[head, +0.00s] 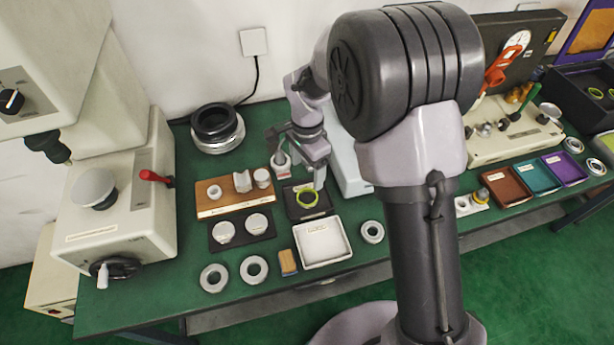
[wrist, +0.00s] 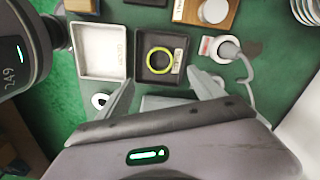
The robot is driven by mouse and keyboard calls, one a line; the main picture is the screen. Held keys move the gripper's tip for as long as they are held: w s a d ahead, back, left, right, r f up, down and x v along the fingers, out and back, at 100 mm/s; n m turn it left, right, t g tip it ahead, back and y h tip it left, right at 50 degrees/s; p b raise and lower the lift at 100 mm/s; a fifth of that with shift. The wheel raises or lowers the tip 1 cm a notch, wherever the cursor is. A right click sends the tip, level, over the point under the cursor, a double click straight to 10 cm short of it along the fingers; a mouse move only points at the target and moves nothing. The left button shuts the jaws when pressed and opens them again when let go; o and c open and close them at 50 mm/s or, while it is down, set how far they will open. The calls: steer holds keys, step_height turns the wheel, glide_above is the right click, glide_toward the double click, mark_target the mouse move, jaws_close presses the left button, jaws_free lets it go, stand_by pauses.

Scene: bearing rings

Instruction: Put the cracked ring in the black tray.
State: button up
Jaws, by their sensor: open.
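A yellow-green ring (head: 307,204) lies flat inside the black tray (head: 291,213). In the wrist view the ring (wrist: 147,62) is inside the black tray (wrist: 142,77), apart from my fingers; no crack can be made out on it. My gripper (head: 318,178) is open and empty above the tray's back side. In the wrist view its two fingers (wrist: 162,92) are spread apart just below the tray in the picture. Bare metal rings (head: 213,291) (head: 254,281) and (head: 372,240) lie on the bench; I cannot tell whether any is cracked.
A white labelled tray (head: 322,262) stands in front of the black tray. A wooden board (head: 222,207) with small parts and a dark plate with two discs lie left. A small white device with a cable (wrist: 228,48) stands close to my gripper. Coloured trays (head: 507,187) stand right.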

steer(key=s+d+r+n+t, duration=0.1)
steer(key=s+d+r, duration=0.1)
steer(key=r, duration=0.4)
steer(key=s+d+r+n+t, duration=0.1)
steer(key=s+d+r, duration=0.1)
steer(key=r, duration=0.5)
steer(key=s+d+r+n+t+y, duration=0.1)
steer(key=s+d+r+n+t, duration=0.1)
steer(key=s, duration=0.7)
steer(key=s+d+r+n+t+y, duration=0.1)
steer(key=s+d+r+n, duration=0.1)
steer(key=s+d+r, duration=0.2)
steer(key=s+r, duration=0.3)
steer(key=s, duration=0.3)
steer(key=shift+t, duration=0.4)
step_height(320, 180, down, 3)
steer(key=b, duration=0.3)
steer(key=shift+s+d+r, duration=0.1)
steer(key=shift+r, duration=0.05)
